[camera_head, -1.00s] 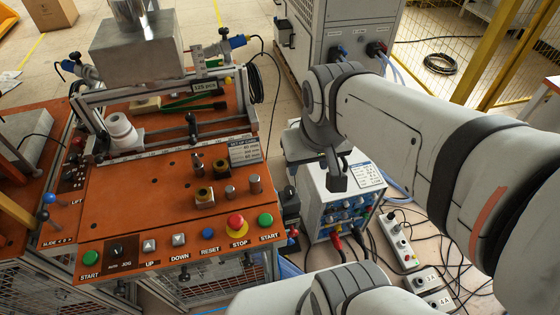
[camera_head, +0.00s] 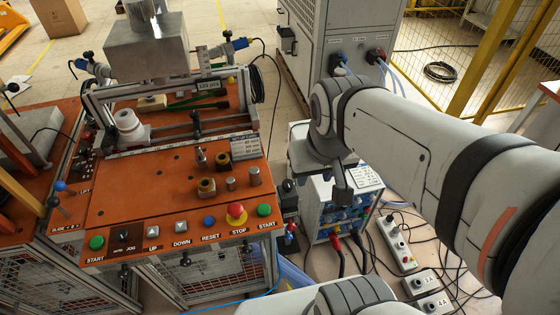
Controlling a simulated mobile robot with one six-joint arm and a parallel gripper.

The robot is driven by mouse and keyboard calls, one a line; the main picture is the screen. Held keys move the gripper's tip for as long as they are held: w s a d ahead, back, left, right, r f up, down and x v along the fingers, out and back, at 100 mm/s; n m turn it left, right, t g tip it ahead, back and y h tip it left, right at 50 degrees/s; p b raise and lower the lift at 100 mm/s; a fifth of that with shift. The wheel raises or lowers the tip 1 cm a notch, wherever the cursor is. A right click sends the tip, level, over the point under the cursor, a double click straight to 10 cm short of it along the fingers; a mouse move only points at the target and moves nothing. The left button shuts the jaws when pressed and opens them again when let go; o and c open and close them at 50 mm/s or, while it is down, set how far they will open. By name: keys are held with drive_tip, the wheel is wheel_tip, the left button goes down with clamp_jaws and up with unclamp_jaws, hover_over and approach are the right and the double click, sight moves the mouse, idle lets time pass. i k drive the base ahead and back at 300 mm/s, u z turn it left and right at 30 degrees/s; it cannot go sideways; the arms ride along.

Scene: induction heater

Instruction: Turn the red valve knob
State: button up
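I cannot make out for sure a red valve knob. A small red part (camera_head: 88,136) shows at the left of the orange-topped bench (camera_head: 130,205), too small to identify. A red mushroom button (camera_head: 236,211) on a yellow base is labelled STOP on the bench's front panel. My gripper (camera_head: 342,192) is the dark grey end hanging below my wrist, right of the bench and in front of a white-and-blue box (camera_head: 325,215). It touches nothing that I can see. Its fingers are too small and dark to tell whether they are open or shut.
A metal block (camera_head: 147,48) hangs over the bench's rear frame. Brass and steel posts (camera_head: 207,186) stand on the bench. A grey cabinet (camera_head: 352,25) stands behind. Power strips (camera_head: 400,243) and loose cables cover the floor at right. Yellow fencing (camera_head: 490,60) stands at the back right.

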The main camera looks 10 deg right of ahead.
sight(292, 226)
drive_tip(key=z, duration=1.6)
drive_tip(key=k, duration=0.8)
drive_tip(key=u, duration=0.5)
